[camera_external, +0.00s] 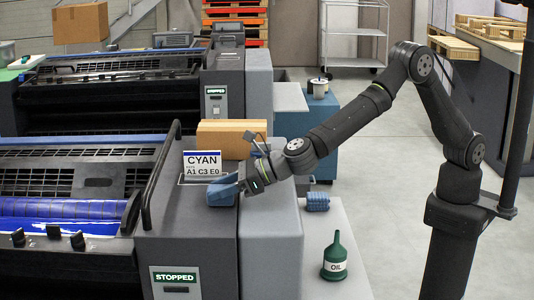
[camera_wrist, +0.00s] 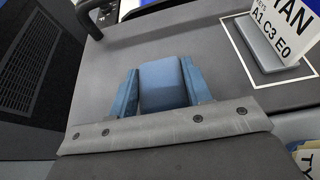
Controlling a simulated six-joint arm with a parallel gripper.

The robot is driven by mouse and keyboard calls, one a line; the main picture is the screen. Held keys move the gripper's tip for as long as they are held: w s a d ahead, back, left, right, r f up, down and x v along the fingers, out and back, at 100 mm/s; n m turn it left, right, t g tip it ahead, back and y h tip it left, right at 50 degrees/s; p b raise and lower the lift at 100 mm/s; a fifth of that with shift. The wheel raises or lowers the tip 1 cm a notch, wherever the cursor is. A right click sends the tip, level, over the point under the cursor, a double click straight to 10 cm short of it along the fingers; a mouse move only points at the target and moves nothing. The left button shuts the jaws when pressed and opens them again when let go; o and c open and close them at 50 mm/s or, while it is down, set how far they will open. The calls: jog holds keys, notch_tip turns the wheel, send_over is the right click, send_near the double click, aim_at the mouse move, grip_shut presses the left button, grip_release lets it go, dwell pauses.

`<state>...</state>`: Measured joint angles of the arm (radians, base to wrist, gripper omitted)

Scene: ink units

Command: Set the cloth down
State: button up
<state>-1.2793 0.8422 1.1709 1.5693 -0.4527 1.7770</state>
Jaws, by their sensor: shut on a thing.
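The cloth (camera_wrist: 163,84) is a blue folded block held between the two blue fingers of my gripper (camera_wrist: 163,90) in the wrist view. In the external view my gripper (camera_external: 237,186) is over the grey top of the near press unit, beside the CYAN card, with the cloth (camera_external: 222,192) at its end. The gripper is shut on the cloth. I cannot tell whether the cloth touches the grey top (camera_wrist: 105,70) beneath it.
The CYAN card (camera_external: 202,164) stands in a white-outlined area just behind the gripper. A cardboard box (camera_external: 232,139) is behind it. A green oil bottle (camera_external: 336,258) and a blue roll (camera_external: 318,201) stand on a light side surface. A black handrail (camera_external: 160,180) borders the left.

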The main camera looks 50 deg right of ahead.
jog(key=shift+f, duration=0.1)
jog(key=o, duration=1)
jog(key=shift+o, duration=0.2)
jog(key=shift+s+d+r, duration=0.2)
jog(key=shift+r, duration=0.1)
jog(key=v, duration=1.1)
jog(key=shift+s+d, duration=0.15)
jog(key=shift+d, duration=0.05)
jog(key=shift+f, duration=0.1)
